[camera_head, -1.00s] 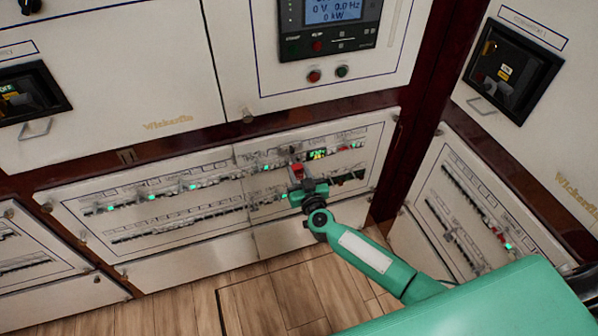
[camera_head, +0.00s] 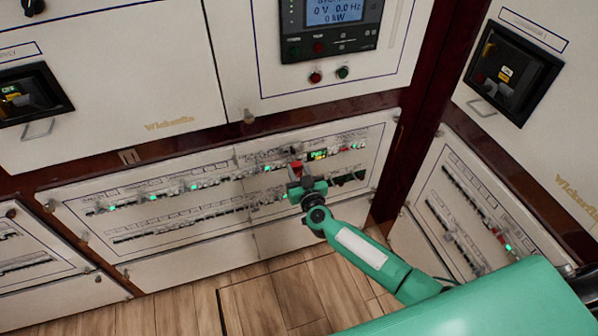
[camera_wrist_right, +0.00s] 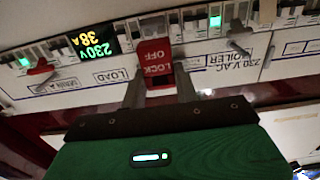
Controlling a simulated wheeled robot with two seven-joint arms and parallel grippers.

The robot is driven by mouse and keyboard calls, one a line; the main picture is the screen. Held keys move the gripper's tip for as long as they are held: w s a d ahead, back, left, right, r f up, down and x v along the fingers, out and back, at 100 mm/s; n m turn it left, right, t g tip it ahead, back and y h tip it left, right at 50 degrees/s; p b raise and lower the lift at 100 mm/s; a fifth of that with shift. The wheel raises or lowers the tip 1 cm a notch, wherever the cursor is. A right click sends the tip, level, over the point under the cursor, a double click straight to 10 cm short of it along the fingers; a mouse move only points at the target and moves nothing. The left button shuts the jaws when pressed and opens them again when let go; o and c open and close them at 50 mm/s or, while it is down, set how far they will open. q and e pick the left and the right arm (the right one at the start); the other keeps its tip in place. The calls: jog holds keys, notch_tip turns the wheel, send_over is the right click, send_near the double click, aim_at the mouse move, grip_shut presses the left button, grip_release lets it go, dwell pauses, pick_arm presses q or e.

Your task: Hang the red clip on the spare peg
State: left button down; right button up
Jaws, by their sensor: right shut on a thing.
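The red clip (camera_wrist_right: 155,58), marked LOCK OFF, sits between the two fingers of my right gripper (camera_wrist_right: 160,84) in the right wrist view. My right gripper is shut on it. The clip's far end is at the upper breaker row (camera_wrist_right: 125,50); I cannot tell whether it touches a breaker. In the head view the red clip (camera_head: 296,168) shows as a small red patch just above my right gripper (camera_head: 299,181). I cannot tell which is spare. My left gripper is out of view.
A lit meter (camera_wrist_right: 90,42) reading 230 V sits beside the clip, left of it in the wrist view. A lower breaker row (camera_head: 180,219) runs under the upper one. A dark red post (camera_head: 418,130) and a side cabinet (camera_head: 465,205) stand at the right.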

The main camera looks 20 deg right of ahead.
jog(key=shift+w, duration=1.35)
jog(key=o, duration=1.1)
jog(key=shift+c, duration=0.2)
jog(key=s+p, duration=0.2)
jog(key=s, duration=1.1)
jog(key=shift+s+d, duration=0.15)
jog(key=shift+s, duration=0.25)
jog(key=shift+f, duration=0.1)
